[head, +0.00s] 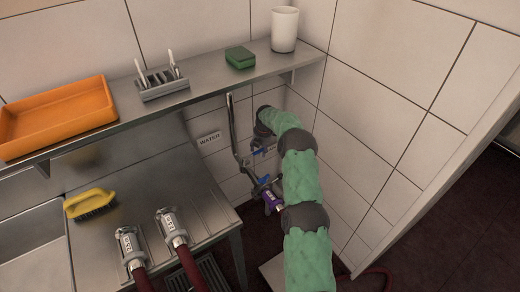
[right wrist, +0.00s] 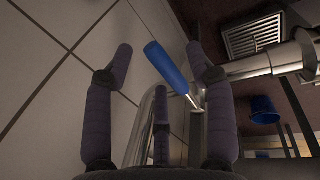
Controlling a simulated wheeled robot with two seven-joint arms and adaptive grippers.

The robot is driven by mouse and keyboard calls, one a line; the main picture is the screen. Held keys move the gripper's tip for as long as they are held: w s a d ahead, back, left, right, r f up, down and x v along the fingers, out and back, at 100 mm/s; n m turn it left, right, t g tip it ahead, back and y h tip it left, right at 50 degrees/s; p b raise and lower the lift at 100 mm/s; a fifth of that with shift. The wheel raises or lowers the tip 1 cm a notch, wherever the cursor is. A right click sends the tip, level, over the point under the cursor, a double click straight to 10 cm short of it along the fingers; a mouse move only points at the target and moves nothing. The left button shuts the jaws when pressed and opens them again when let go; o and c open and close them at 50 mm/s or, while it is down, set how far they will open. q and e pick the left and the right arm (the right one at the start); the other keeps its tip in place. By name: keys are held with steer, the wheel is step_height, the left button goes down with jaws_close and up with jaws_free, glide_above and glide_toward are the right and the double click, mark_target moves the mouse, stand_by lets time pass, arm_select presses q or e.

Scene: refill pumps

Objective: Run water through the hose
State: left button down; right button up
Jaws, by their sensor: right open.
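Against the tiled wall in the head view, a metal pipe (head: 233,128) runs down beside a WATER label (head: 209,139). Blue valve parts (head: 264,182) and a purple fitting with a white label (head: 272,201) sit low on it. My right arm, in a green sleeve, reaches in front and hides part of the plumbing. In the right wrist view my right gripper (right wrist: 159,50) is open, with a blue lever handle (right wrist: 166,66) between its fingers. I cannot tell whether they touch. Two red hoses with metal couplings (head: 130,246) (head: 173,228) lie at the counter. My left gripper is out of view.
A shelf (head: 210,81) above holds an orange tray (head: 58,116), a rack (head: 163,85), a green sponge (head: 240,58) and a white cup (head: 285,30). A yellow brush (head: 90,204) lies on the counter.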

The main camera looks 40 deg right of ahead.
steer(key=shift+c, duration=0.3)
jaws_close()
steer(key=shift+s+m, duration=0.3)
steer(key=shift+m, duration=0.1)
steer(key=shift+s+a+f+m+g+h, duration=0.1)
steer(key=shift+s+a+m+g+h, duration=0.3)
steer(key=shift+s+a+m, duration=1.7)
steer(key=shift+s+a+f+m+g+h, duration=0.1)
steer(key=shift+s+a+m+g+h, duration=0.55)
steer(key=shift+m, duration=2.7)
steer(key=shift+s+a+m+g+y, duration=0.15)
steer(key=shift+s+a+m, duration=0.9)
steer(key=shift+a+m, duration=1.25)
steer(key=shift+d+m, duration=0.45)
